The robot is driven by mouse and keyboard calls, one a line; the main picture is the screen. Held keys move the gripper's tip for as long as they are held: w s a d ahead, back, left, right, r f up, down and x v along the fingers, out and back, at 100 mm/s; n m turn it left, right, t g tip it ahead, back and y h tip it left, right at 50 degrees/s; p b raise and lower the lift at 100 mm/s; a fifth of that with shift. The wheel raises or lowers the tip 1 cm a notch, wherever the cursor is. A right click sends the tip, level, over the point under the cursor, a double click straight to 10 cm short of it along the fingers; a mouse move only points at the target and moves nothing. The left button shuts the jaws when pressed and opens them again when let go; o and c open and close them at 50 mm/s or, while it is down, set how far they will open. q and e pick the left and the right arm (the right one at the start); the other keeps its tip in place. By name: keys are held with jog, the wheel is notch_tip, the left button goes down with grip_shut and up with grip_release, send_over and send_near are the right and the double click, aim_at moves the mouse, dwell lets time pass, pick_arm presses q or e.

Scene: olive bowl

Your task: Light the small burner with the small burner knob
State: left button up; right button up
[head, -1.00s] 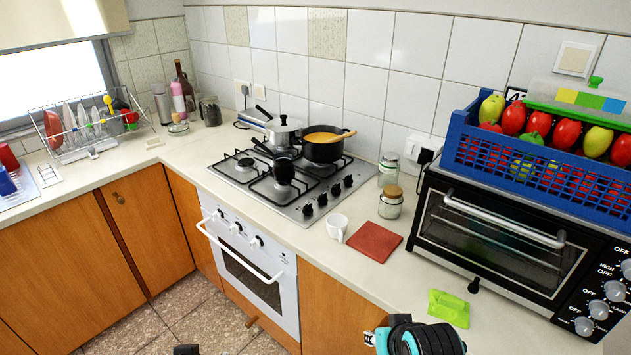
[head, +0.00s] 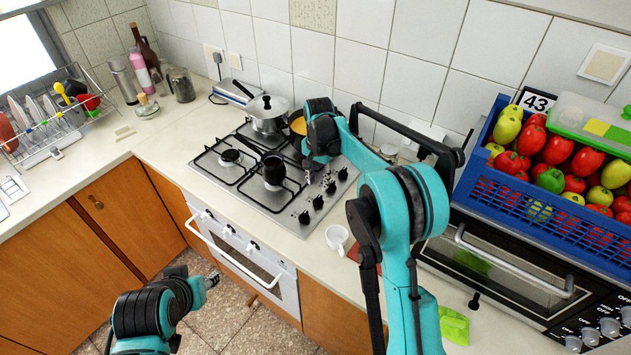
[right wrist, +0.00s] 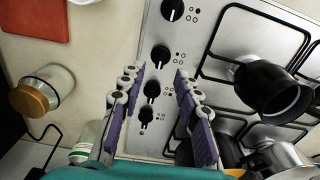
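The stove (head: 225,180) has a row of black knobs (head: 318,202) along its right edge, with burner marks beside them. I cannot tell which knob is the small burner's. A bare burner (head: 230,155) shows at the hob's left; a black moka pot (head: 273,175) covers another. My right gripper (head: 308,165) hangs over the knob row's far end, partly hidden by its arm. In the right wrist view, its purple-padded fingers (right wrist: 160,73) are open and empty, with a knob (right wrist: 151,89) seen between them. My left gripper (head: 212,282) is low, before the oven; its fingers are unclear.
A silver pot (head: 266,108) and an orange-filled pan (head: 298,122) stand on the back burners. A white cup (head: 337,238) stands right of the stove. A lidded jar (right wrist: 35,95) is near the gripper. A fruit crate (head: 480,170) tops the toaster oven (head: 500,270).

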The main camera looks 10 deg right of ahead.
aim_at(317, 198)
jog(key=shift+w+f, duration=0.25)
notch_tip(317, 198, down, 8)
jog(key=shift+r+b, duration=0.15)
jog(key=shift+b, duration=0.6)
grip_shut()
